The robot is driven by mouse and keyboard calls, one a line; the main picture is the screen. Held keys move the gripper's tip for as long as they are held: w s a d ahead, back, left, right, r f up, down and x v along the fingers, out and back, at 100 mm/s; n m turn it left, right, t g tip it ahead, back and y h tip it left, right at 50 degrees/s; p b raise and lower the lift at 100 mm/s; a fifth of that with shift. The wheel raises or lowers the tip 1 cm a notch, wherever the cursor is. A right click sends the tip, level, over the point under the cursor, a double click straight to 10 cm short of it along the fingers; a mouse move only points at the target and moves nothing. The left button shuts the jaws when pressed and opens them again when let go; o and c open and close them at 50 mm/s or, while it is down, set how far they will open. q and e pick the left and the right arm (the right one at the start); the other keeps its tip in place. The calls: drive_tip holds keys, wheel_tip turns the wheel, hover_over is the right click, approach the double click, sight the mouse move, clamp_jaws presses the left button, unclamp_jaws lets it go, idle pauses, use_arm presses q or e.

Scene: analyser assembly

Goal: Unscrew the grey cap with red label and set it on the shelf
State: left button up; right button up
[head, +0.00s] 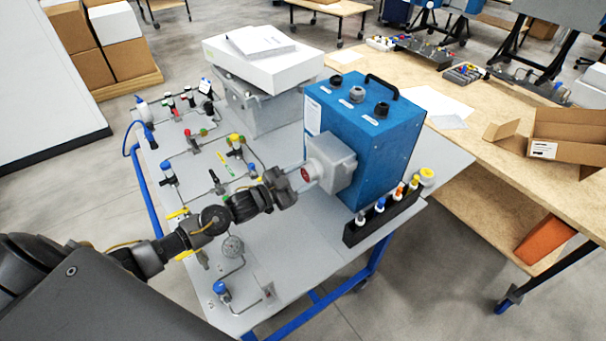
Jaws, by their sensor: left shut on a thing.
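The blue analyser box (378,140) stands on the grey table, with a grey housing (334,161) on its left face. The grey cap with the red label (307,173) is at the front of this housing, its red face toward my arm. My left gripper (299,177) reaches in from the left and is shut on the cap, partly hiding it. The cap appears still against the housing; whether its thread is engaged cannot be seen. My right gripper is not in view. I cannot tell which surface is the shelf.
A black rack (383,221) with several small bottles runs along the table's right front edge. A wooden bench (500,150) with an open cardboard box (565,140) stands right.

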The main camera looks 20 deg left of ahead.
use_arm(q)
drive_tip(key=n+p, duration=0.1)
drive_tip(key=n, duration=0.1)
drive_tip(key=n+p, duration=0.1)
drive_tip(key=n, duration=0.1)
drive_tip(key=shift+r, duration=0.3)
drive_tip(key=n+p, duration=0.3)
drive_tip(key=n, duration=0.1)
drive_tip(key=n+p, duration=0.4)
drive_tip(key=n, duration=0.3)
drive_tip(key=shift+f+n, duration=0.3)
drive_tip(key=shift+n, duration=0.9)
drive_tip(key=n, duration=0.5)
drive_tip(key=shift+s, duration=0.1)
drive_tip(key=o, duration=0.9)
drive_tip(key=shift+o, duration=0.2)
